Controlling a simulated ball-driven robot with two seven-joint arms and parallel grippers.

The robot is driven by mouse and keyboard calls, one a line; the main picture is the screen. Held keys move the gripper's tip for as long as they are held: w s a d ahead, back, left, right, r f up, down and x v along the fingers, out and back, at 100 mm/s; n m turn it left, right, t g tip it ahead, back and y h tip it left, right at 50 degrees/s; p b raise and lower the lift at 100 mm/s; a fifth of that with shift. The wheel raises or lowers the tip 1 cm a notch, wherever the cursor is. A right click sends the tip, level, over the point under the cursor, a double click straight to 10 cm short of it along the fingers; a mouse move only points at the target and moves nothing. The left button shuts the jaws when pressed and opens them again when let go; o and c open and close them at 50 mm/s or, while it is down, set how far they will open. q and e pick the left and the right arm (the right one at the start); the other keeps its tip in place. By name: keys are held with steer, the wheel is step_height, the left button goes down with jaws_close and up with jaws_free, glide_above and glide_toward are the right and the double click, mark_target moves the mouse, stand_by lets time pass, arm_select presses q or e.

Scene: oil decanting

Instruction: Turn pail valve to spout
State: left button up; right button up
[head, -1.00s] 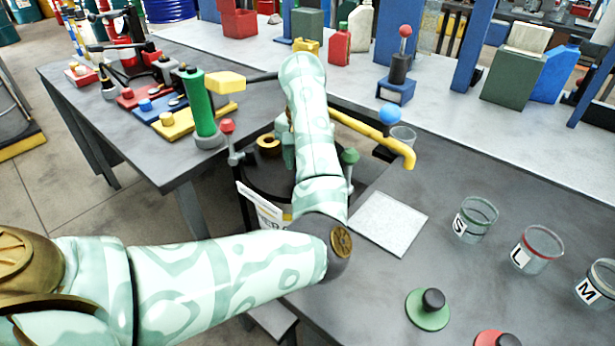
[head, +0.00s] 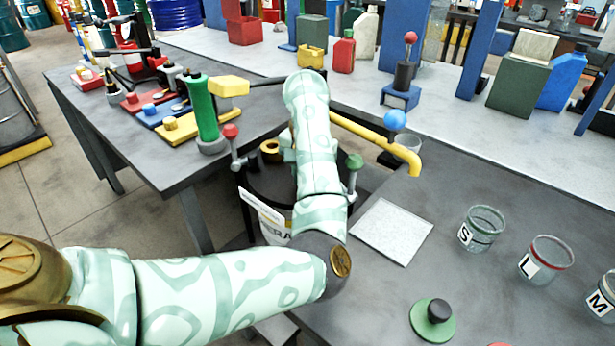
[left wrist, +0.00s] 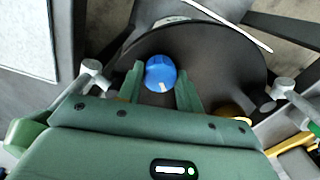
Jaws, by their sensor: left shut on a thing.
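The dark pail (head: 268,183) with a white label stands in the gap between the benches in the head view. My left arm covers much of its top. In the left wrist view the pail's round dark top (left wrist: 220,60) carries a blue round knob (left wrist: 160,72) with a small white mark on the side facing my palm. My left gripper (left wrist: 160,76) is shut on this knob, with one green finger on each side. In the head view the knob and fingertips are hidden behind my forearm. My right gripper is in neither view.
A red-topped lever (head: 231,132) and a green-topped lever (head: 354,163) flank the pail. A yellow spout pipe (head: 375,137) reaches right over the bench. A white pad (head: 390,231) and glass jars marked S (head: 482,228) and L (head: 545,260) stand at right.

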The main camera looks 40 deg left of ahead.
arm_select(q)
steer(key=m, duration=0.4)
steer(key=m+p, duration=0.1)
steer(key=m, duration=0.3)
steer(key=shift+m+p, duration=0.3)
steer(key=m+p, duration=0.1)
steer(key=m, duration=0.3)
steer(key=shift+r+p, duration=0.1)
steer(key=shift+p, duration=0.25)
steer(key=shift+m+p, duration=1)
steer(key=shift+m, duration=1.5)
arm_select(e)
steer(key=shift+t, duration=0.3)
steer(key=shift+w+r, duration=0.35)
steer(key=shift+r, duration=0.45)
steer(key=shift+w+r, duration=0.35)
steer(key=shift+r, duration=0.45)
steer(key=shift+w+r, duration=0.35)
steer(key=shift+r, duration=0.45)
arm_select(q)
steer(key=o, duration=1)
